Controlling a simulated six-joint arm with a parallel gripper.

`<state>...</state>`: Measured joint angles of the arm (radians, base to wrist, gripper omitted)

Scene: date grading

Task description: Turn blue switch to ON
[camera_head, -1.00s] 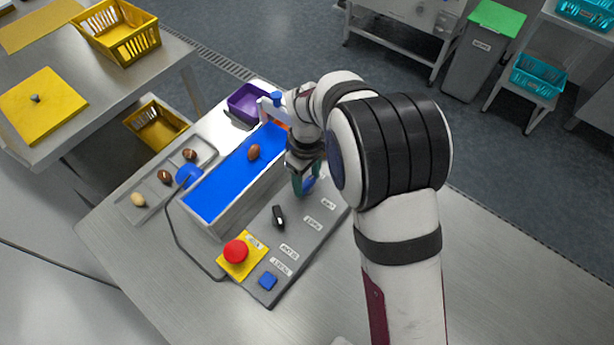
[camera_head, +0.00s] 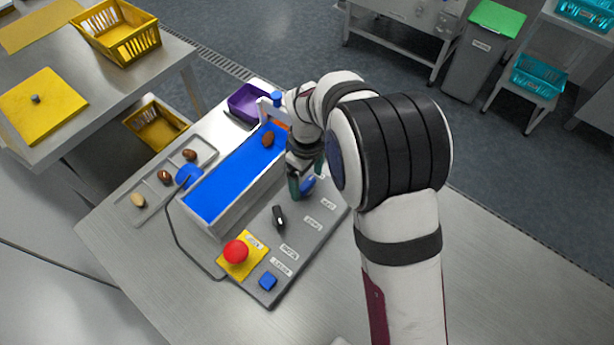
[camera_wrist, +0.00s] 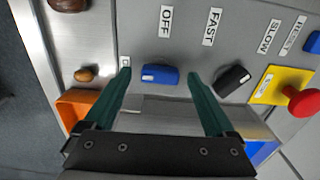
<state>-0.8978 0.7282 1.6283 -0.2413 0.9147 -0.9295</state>
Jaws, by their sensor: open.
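The blue switch (camera_wrist: 160,75) is a rounded knob on the grey control panel (camera_head: 300,245). In the wrist view it lies crosswise, its white mark at the left end, towards a small, partly hidden label (camera_wrist: 125,62). The OFF label (camera_wrist: 165,20) is above it. My gripper (camera_wrist: 161,78) is open, one green finger on each side of the knob, with visible gaps. In the head view, my gripper (camera_head: 306,181) is low over the panel's far end, and the blue switch (camera_head: 308,184) shows between the fingers.
A black switch (camera_wrist: 232,82) sits right of my right finger in the wrist view. The red stop button (camera_head: 236,251) and a blue button (camera_head: 268,281) are at the panel's near end. The blue belt (camera_head: 225,183) runs alongside, with a brown date (camera_head: 268,139) on it.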

